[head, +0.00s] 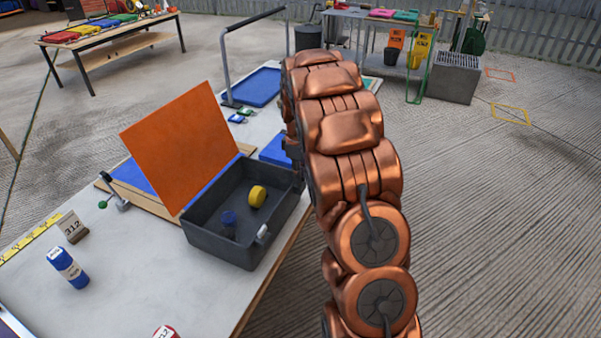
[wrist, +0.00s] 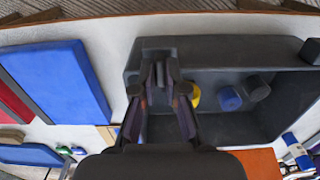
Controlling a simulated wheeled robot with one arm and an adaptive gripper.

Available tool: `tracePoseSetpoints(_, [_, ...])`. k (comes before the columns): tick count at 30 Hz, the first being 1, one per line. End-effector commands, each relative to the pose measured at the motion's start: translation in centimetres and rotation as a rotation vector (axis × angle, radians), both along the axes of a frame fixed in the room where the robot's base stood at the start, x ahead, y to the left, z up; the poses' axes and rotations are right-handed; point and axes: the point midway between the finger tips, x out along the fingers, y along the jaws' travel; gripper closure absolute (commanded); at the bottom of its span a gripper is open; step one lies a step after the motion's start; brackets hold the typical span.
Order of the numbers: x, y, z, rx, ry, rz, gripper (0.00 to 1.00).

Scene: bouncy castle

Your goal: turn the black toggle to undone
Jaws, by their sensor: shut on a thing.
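My gripper (wrist: 161,84) is at the left end of a dark grey box (wrist: 215,125) in the wrist view, with its fingers closed together on a small dark part. That part looks like the black toggle (wrist: 157,52), at the inside of the box's left end. Dark on dark hides its shape, and I cannot tell its angle. In the head view the open box (head: 208,247) stands on the table with its orange lid (head: 180,145) raised. My arm covers the gripper and the box's right end there.
Inside the box are a yellow cylinder (head: 257,196) and a blue one (head: 229,220). Blue mats (wrist: 58,80) lie beside the box.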

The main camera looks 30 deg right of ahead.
Motion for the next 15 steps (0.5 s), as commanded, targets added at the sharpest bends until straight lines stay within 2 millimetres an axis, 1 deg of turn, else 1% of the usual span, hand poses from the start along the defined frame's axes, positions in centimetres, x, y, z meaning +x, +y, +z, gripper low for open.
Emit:
tracePoseSetpoints(5, [0.06, -0.13, 0.06, -0.002, -0.002, -0.001, 1.00])
tracePoseSetpoints(6, [0.10, -0.71, 0.07, -0.003, -0.004, -0.001, 1.00])
tracePoseSetpoints(15, [0.12, -0.34, -0.08, -0.005, -0.007, -0.055, 1.00])
